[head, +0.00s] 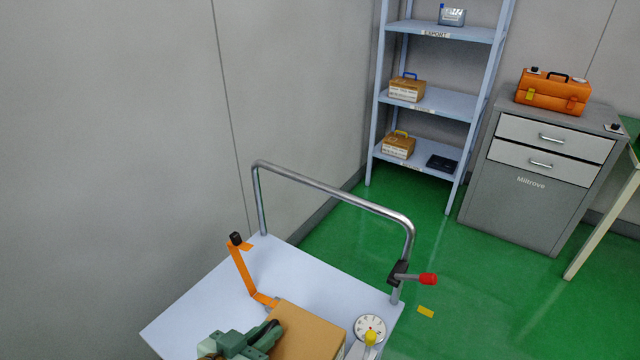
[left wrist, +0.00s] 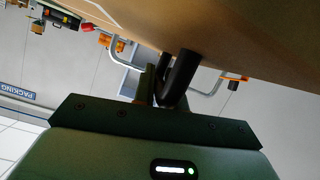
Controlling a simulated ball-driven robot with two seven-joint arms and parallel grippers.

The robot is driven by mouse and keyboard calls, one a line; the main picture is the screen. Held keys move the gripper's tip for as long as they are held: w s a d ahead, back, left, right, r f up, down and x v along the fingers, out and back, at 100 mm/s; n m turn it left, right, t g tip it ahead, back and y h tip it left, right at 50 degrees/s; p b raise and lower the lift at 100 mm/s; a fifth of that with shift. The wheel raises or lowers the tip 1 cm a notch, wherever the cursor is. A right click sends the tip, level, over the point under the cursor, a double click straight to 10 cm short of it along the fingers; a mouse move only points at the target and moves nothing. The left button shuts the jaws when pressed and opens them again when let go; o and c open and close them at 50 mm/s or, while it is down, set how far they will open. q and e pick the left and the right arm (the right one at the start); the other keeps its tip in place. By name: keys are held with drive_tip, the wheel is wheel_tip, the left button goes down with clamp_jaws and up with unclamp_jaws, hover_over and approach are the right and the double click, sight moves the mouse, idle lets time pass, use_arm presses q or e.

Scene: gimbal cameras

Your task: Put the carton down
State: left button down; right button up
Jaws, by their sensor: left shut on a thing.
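The brown carton (head: 308,335) is at the bottom edge of the head view, over the pale top of a trolley (head: 205,308). Its lower part is cut off, so I cannot tell whether it touches the trolley top. My green left gripper (head: 264,334) is at the carton's left side, shut on it. In the left wrist view, the carton (left wrist: 220,32) fills the top of the picture and the dark gripper fingers (left wrist: 172,82) meet its edge. My right gripper is not in view.
The trolley carries an orange bracket (head: 240,270), a round white dial (head: 369,327) and a yellow-topped item (head: 370,339). Its metal handle (head: 335,191) rises behind. Farther back stand a shelf rack (head: 440,100) and a grey drawer cabinet (head: 525,195) with an orange toolbox (head: 553,92).

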use_arm(q)
drive_tip(key=w+a+r+n+y, duration=0.2)
drive_tip(key=a+r, duration=0.1)
drive_tip(key=r, duration=0.5)
drive_tip(key=w+a+r+n+t+y, duration=0.1)
drive_tip(key=w+a+r+n+y, duration=0.1)
drive_tip(key=r, duration=0.7)
drive_tip(key=w+a+r+n+t+y, duration=0.1)
drive_tip(key=w+a+r+n+y, duration=0.1)
drive_tip(key=a+r, duration=0.3)
wheel_tip(320, 180, up, 3)
drive_tip(key=shift+w+a+r+n+y, duration=0.2)
drive_tip(key=shift+w+a+n+y, duration=0.15)
drive_tip(key=shift+w+y, duration=0.3)
drive_tip(key=shift+s+a, duration=0.1)
